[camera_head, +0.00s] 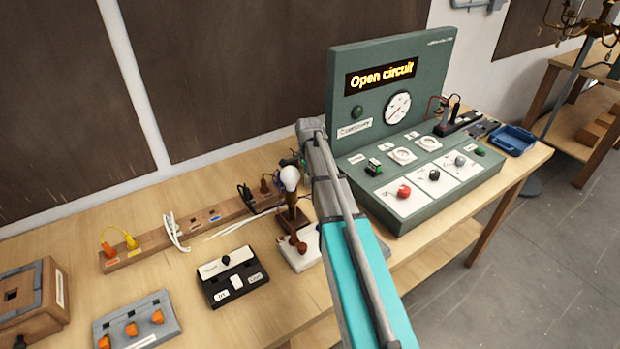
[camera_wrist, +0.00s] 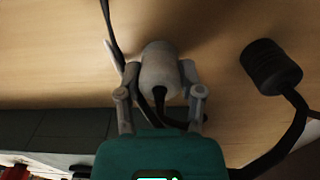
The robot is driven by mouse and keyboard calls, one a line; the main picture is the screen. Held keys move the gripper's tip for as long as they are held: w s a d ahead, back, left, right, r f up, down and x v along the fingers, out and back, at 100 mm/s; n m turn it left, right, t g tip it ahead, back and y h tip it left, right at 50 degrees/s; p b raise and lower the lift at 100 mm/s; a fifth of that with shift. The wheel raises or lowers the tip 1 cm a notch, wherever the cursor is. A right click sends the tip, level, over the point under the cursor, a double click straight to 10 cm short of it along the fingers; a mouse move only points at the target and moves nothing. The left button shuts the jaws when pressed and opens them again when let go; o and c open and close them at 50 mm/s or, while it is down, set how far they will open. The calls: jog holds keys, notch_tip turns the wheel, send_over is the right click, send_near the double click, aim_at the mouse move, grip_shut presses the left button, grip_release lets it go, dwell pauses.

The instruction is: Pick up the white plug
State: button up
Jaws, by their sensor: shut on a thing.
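The white plug (camera_wrist: 158,60) is a pale, rounded cylinder with a dark cord at its near end in the wrist view. My gripper (camera_wrist: 159,76) is shut on it, with one finger against each side. The pale wooden table top (camera_wrist: 60,60) lies behind the plug; I cannot tell whether the plug touches it. In the head view my arm hides my gripper and the held plug beside the test console (camera_head: 455,165).
A black plug (camera_wrist: 270,66) with a thick cord is to the right. A lamp with a bulb (camera_head: 290,178) stands close left of my arm. A wooden strip (camera_head: 150,250) with cords, a black switch box (camera_head: 232,277) and a blue tray (camera_head: 513,140) are on the bench.

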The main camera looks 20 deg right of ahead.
jog(key=shift+r, duration=0.2)
jog(key=shift+r+p, duration=0.8)
jog(key=shift+p, duration=0.2)
jog(key=s+d+r+p, duration=0.1)
jog(key=s+r+p, duration=0.3)
jog(key=r+p, duration=0.3)
jog(key=shift+s+d+r, duration=0.25)
jog(key=shift+s+d, duration=0.15)
jog(key=s+d+r+p, duration=0.2)
jog(key=s+r+p, duration=0.1)
jog(key=s, duration=0.3)
jog(key=shift+s+d, duration=0.35)
jog(key=shift+s+d+r+p, duration=0.1)
jog(key=shift+s+d+p, duration=0.15)
jog(key=shift+s, duration=0.15)
jog(key=shift+s+d+r+p, duration=0.1)
jog(key=shift+s+p, duration=0.15)
jog(key=shift+s, duration=0.1)
jog(key=shift+f+b, duration=0.5)
jog(key=shift+b, duration=0.05)
